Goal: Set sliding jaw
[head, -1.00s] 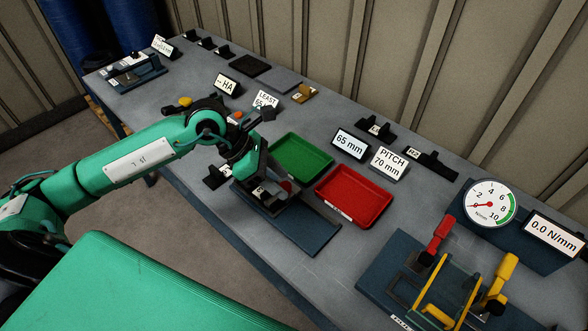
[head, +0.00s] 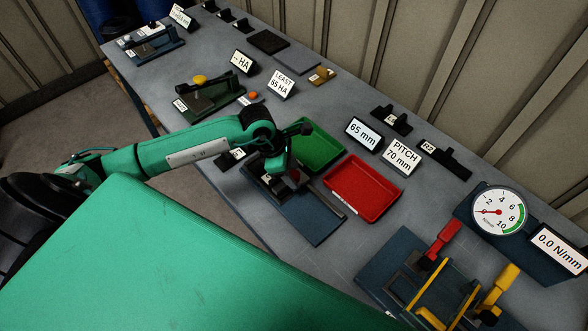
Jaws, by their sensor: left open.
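A dark blue plate fixture (head: 315,216) lies on the bench beside the trays, with dark blocks at its far left end. My left gripper (head: 285,185) is over those blocks, pointing down. Its jaws are open, but the fingertips are partly hidden by my wrist and the dark parts. A small reddish piece shows close to the gripper. I cannot tell which block is the sliding jaw or whether the fingers touch it. A display (head: 364,134) reads "65 mm", and a sign (head: 402,157) beside it reads "PITCH 70 mm". My right gripper is out of view.
A green tray (head: 335,143) and a red tray (head: 384,208) stand right beside the fixture. A press (head: 410,262) with red and yellow levers is at front right, near a gauge (head: 499,211) reading "0.0 N/mm". An olive fixture (head: 222,98) stands behind my arm.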

